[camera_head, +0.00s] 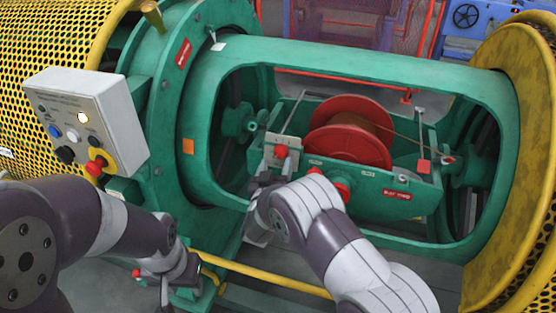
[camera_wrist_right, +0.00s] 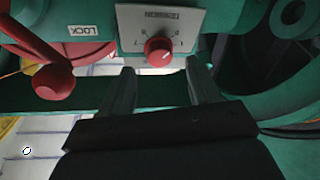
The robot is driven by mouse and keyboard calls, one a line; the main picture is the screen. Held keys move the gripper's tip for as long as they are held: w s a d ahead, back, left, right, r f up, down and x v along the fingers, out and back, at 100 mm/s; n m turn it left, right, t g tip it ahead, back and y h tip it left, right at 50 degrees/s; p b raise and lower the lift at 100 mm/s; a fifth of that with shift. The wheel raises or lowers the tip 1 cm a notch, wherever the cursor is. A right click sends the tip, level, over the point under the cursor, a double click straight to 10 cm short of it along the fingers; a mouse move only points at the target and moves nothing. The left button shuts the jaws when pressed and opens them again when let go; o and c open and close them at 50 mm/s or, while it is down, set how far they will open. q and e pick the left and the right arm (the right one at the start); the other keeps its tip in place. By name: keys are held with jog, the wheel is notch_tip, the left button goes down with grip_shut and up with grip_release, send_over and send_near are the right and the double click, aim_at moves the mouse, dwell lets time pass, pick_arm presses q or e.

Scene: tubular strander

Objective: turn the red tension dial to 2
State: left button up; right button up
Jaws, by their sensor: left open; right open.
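The red tension dial (camera_wrist_right: 158,51) sits on a pale plate (camera_wrist_right: 186,22); in the head view the dial (camera_head: 281,151) is on the green cradle, left of the red spool. The plate appears upside down in the right wrist view, and its scale is too small to read surely. A pale mark shows on the dial's face. My right gripper (camera_wrist_right: 160,82) is open, its fingers just short of the dial and on either side of it, not touching. It is mostly hidden in the head view. My left gripper (camera_head: 164,288) is low at the left, open and away from the dial.
A red ball knob (camera_wrist_right: 52,82) stands beside the dial, near a LOCK label (camera_wrist_right: 85,30). The red spool (camera_head: 350,125) lies in the green cradle. A grey button box (camera_head: 85,115) with a red stop button is at left. A yellow rail (camera_head: 265,274) runs below.

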aim_at(279, 154)
jog(key=shift+w+d, duration=0.2)
jog(key=shift+w, duration=0.75)
jog(key=shift+w+d, duration=0.15)
jog(key=shift+w, duration=0.75)
jog(key=c, duration=1)
jog(key=shift+c, duration=0.2)
jog(key=shift+b, duration=0.3)
